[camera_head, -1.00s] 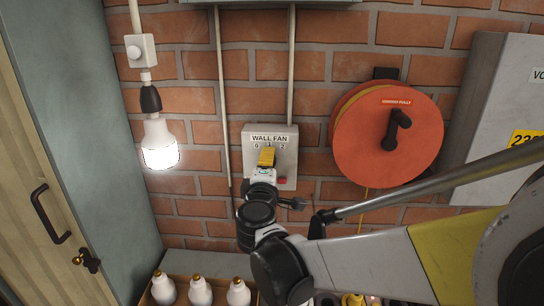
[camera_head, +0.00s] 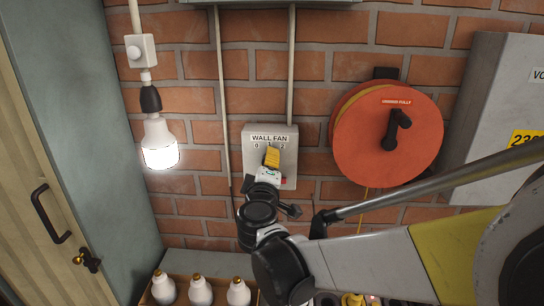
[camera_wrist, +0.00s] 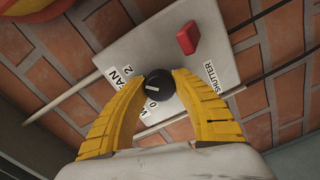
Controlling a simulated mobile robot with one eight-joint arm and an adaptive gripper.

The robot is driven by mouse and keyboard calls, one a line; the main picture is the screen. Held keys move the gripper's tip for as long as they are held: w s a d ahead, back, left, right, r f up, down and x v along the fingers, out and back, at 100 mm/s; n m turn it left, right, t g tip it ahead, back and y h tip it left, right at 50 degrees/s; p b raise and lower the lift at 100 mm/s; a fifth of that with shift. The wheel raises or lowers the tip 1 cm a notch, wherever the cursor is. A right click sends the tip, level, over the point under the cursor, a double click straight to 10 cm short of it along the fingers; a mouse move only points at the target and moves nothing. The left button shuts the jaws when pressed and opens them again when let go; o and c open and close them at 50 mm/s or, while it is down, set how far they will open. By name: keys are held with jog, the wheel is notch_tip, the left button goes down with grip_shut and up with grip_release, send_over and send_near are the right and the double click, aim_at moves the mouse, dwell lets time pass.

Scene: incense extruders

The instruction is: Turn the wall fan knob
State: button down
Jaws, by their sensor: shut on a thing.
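The wall fan control box (camera_head: 290,140) is a grey plate on the brick wall, labelled WALL FAN with position numbers 0, 1 and 2. In the wrist view the box (camera_wrist: 240,15) shows tilted, with its round black knob (camera_wrist: 158,84) bearing a white pointer line. My gripper (camera_wrist: 158,90) has its yellow fingers closed on either side of the knob and touching it. In the head view my gripper (camera_head: 272,157) is in front of the box and hides the knob.
A red rocker switch (camera_wrist: 187,38) labelled SHUTTER sits on the same box. An orange cable reel (camera_head: 375,140) hangs to the right, and a grey cabinet (camera_head: 490,110) is beyond it. A lit bulb (camera_head: 159,145) hangs at left. Boxed bulbs (camera_head: 200,290) stand below.

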jog(key=c, duration=1)
grip_release()
jog(key=shift+s, duration=0.1)
jog(key=s, duration=1.1)
jog(key=shift+s+a+r, duration=0.15)
jog(key=shift+s+a, duration=0.15)
jog(key=shift+s, duration=0.1)
